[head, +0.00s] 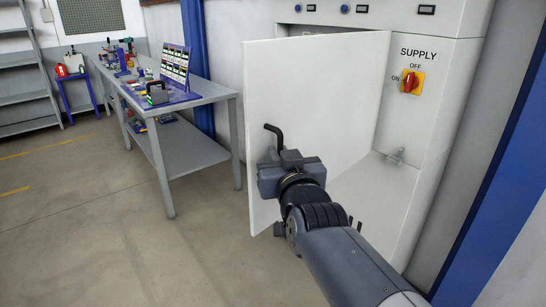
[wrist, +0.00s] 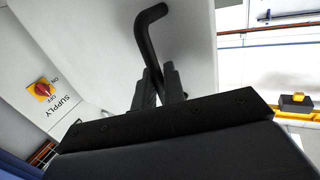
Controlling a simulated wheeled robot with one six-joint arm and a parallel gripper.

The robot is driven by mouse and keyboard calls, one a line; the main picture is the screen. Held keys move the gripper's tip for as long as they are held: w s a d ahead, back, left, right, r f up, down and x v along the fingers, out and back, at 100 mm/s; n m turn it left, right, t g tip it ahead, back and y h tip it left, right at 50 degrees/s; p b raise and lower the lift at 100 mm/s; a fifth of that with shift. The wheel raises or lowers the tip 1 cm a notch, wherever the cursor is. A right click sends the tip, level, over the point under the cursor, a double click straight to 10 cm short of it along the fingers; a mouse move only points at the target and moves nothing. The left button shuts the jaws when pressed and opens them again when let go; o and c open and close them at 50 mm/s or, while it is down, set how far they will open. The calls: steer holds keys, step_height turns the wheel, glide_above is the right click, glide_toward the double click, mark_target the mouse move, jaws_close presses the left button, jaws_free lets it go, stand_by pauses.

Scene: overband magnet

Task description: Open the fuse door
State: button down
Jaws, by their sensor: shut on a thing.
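The fuse door (head: 320,110) is a white panel standing swung out from the grey cabinet (head: 455,110). The exact contact is partly hidden by the gripper body.
A red and yellow supply switch (head: 411,82) is on the cabinet front, right of the door. A grey workbench (head: 205,95) with tools stands left of the door. A blue column (head: 498,165) is at the right. The floor (head: 90,220) at front left is clear.

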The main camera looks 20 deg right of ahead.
steer(key=shift+s+d+r, duration=0.2)
steer(key=shift+s, duration=0.05)
steer(key=c, duration=1.6)
jaws_free()
steer(key=shift+f, duration=0.1)
steer(key=shift+c, duration=0.2)
steer(key=shift+s+f, duration=0.1)
